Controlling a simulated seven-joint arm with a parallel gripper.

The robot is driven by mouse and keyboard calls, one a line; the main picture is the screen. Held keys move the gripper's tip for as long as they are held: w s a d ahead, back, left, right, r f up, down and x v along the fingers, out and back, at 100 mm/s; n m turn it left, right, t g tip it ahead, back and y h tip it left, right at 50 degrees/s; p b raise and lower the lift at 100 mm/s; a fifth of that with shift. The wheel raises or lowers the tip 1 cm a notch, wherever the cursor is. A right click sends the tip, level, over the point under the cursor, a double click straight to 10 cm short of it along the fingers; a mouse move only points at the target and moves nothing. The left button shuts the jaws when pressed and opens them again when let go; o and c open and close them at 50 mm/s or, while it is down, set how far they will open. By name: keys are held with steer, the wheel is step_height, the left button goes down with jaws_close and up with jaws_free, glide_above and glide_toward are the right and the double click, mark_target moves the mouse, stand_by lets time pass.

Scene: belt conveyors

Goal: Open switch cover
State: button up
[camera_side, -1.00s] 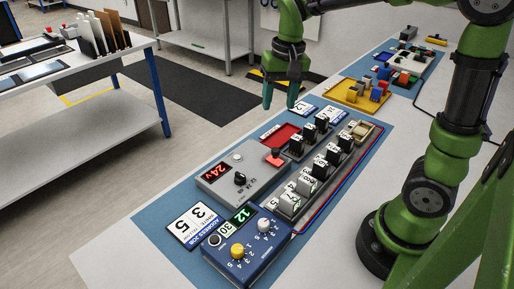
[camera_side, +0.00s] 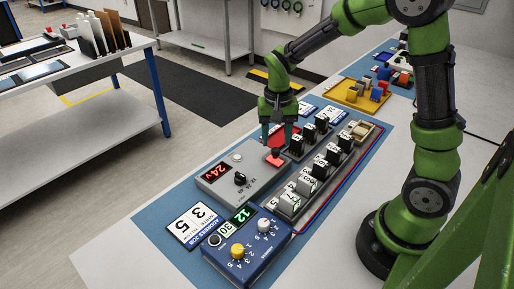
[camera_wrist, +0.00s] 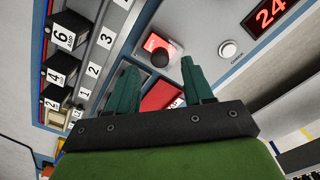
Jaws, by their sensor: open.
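My gripper (camera_side: 277,146) points down just above the cover, fingers apart and empty. The two green fingers of my gripper (camera_wrist: 158,64) also show in the wrist view, one on each side of the knob's line. I cannot tell whether a finger touches the knob.
The grey box has a red 24 V display (camera_side: 216,171) and a black dial (camera_side: 240,179). Rows of numbered black blocks (camera_side: 320,168) stand at the right. A blue box (camera_side: 246,246) with knobs stands in front.

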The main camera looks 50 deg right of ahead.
mark_target(276, 149)
steer(key=shift+f, duration=1.65)
jaws_close()
